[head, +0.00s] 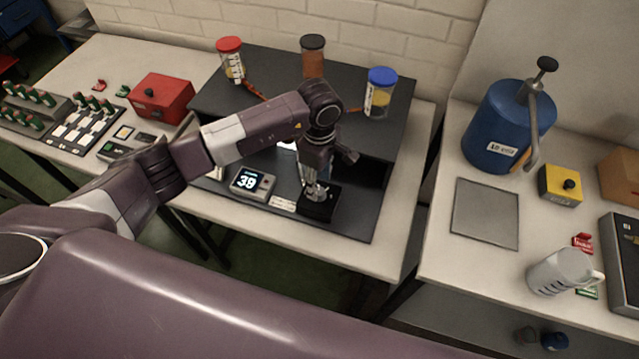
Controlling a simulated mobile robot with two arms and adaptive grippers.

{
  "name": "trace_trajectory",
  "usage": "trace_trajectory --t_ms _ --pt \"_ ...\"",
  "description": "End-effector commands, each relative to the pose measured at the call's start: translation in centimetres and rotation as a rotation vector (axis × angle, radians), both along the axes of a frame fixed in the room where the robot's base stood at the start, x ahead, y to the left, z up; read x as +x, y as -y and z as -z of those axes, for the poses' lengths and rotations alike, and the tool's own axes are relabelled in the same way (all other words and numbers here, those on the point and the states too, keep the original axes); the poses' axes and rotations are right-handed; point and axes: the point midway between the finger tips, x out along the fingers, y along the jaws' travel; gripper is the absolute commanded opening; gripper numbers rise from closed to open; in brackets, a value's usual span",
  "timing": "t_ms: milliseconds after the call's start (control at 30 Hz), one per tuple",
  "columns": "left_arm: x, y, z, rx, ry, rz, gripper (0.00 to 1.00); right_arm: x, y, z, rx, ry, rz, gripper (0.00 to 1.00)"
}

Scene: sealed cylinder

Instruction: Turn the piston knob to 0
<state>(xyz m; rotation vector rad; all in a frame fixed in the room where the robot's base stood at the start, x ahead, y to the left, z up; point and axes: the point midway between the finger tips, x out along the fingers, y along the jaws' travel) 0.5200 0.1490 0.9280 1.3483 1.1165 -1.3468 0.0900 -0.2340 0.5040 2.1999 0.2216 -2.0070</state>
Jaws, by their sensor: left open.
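My left gripper (313,192) reaches down over a small black box (320,209) at the front of the dark apparatus. Its fingers are open around or just above a small light-coloured part on top of that box, likely the piston knob. The fingers hide most of this part, so I cannot tell whether they touch it or where it points. A display unit (251,182) left of the box shows lit digits that look like 39. My right gripper is not in view.
The dark apparatus (270,66) carries jars with red (229,58), black (313,57) and blue (381,92) lids. A red box (162,98) stands left. A blue tank (505,128), grey plate (486,213) and white mug (562,272) occupy the right table.

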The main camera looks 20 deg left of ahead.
Motion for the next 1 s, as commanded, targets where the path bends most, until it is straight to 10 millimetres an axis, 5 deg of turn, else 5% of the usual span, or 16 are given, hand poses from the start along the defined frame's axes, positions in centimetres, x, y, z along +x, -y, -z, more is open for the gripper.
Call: trace_trajectory --t_ms 233,533,900,1000 --pt "0.0 0.1 2.6 -0.002 -0.001 -0.002 0.42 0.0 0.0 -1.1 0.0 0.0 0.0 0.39" --pt "0.0 0.1 3.1 -0.002 0.001 0.0 0.42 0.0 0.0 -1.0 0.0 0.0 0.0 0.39" --pt "0.0 0.1 3.0 -0.002 0.001 0.0 0.02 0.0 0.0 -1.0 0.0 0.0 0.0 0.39" --pt "0.0 0.1 3.0 -0.002 0.002 -0.001 0.0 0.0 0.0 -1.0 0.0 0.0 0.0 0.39"
